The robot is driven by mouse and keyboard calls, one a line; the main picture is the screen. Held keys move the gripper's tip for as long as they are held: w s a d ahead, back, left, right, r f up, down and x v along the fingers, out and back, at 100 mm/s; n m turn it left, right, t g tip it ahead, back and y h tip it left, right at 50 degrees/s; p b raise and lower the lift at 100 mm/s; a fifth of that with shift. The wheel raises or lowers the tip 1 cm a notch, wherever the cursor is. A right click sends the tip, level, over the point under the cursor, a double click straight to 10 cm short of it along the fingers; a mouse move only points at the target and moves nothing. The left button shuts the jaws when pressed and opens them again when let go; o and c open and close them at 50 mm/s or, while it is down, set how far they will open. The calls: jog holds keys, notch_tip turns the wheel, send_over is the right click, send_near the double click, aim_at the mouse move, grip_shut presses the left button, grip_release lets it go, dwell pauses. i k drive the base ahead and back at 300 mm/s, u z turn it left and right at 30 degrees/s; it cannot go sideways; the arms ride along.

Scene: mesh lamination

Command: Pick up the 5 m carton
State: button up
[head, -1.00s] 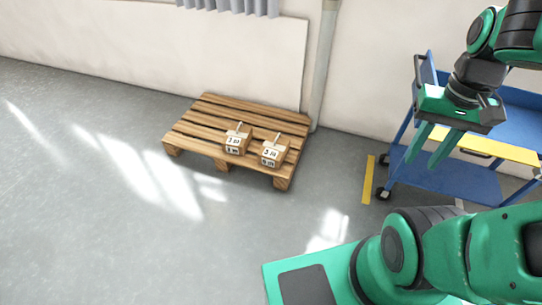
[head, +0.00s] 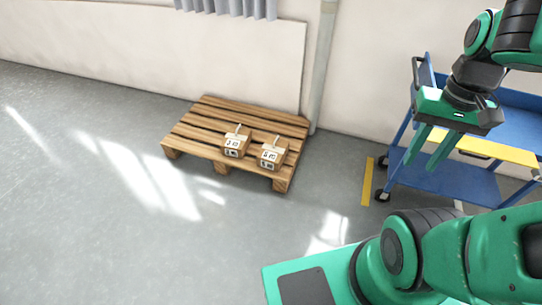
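Two small tan cartons with white printed labels sit on a wooden pallet (head: 192,134), the left carton (head: 236,145) and the right carton (head: 271,156). They stand close side by side near the pallet's front right part, each with a thin pale upright piece on top. The label print is too small to read surely, so I cannot tell which is the 5 m carton. My gripper (head: 422,163) hangs at the upper right, fingers pointing down and apart, with nothing between them. It is well away from both cartons and shows in front of the blue cart.
A blue cart (head: 457,182) with a yellow-edged shelf stands at the right, behind my gripper. A white panel and a pipe (head: 321,70) are behind the pallet. A yellow floor line (head: 367,181) lies beside the cart. The grey floor before the pallet is clear.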

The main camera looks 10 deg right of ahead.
aim_at(271, 157)
jog(key=z, duration=2.3)
jog(key=i, duration=1.4)
jog(key=u, duration=2.55)
jog(key=i, duration=0.55)
